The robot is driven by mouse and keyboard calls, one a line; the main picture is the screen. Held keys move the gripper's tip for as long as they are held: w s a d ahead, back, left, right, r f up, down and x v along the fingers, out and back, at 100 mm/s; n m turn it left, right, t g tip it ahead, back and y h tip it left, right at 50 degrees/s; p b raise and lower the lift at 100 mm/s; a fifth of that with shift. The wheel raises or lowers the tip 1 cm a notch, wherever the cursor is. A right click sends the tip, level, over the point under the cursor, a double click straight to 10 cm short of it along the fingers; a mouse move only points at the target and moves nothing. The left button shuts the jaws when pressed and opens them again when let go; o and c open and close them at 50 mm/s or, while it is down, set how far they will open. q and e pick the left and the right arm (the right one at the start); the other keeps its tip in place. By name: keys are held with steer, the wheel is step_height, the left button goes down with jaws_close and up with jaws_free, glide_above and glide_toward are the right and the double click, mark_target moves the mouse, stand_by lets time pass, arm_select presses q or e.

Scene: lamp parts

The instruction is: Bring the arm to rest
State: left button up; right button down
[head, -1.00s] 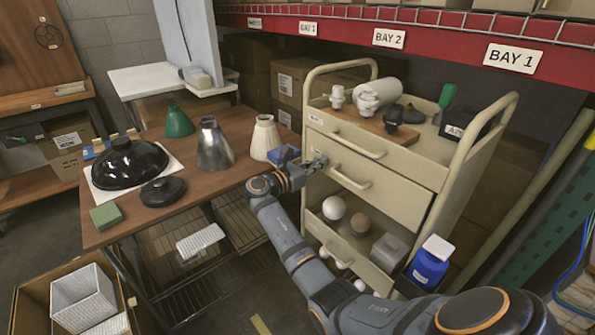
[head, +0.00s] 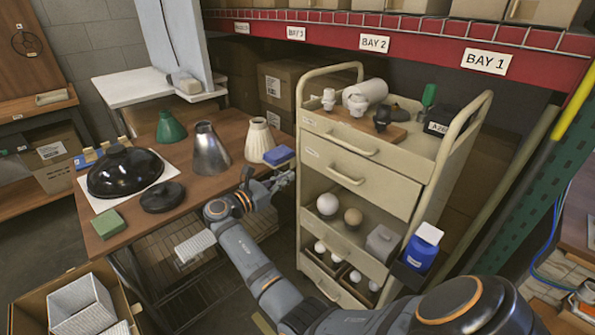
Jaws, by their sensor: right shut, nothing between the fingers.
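My right arm comes in from the bottom right and reaches up to the left. Its right gripper (head: 284,181) is beside the left side of the beige cart (head: 386,187), near the table's right corner. It is shut and empty. Whether it touches the cart is hard to tell. My left gripper is out of view.
The wooden table (head: 226,173) holds a black dome shade (head: 124,172), a silver shade (head: 210,152), a cream shade (head: 258,139), a green shade (head: 170,127) and a blue block (head: 278,156). The cart carries white fittings, bulbs and a blue bottle (head: 420,253). An open box (head: 70,310) stands at lower left.

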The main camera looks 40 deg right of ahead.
steer(key=shift+a, duration=0.85)
steer(key=shift+a, duration=0.1)
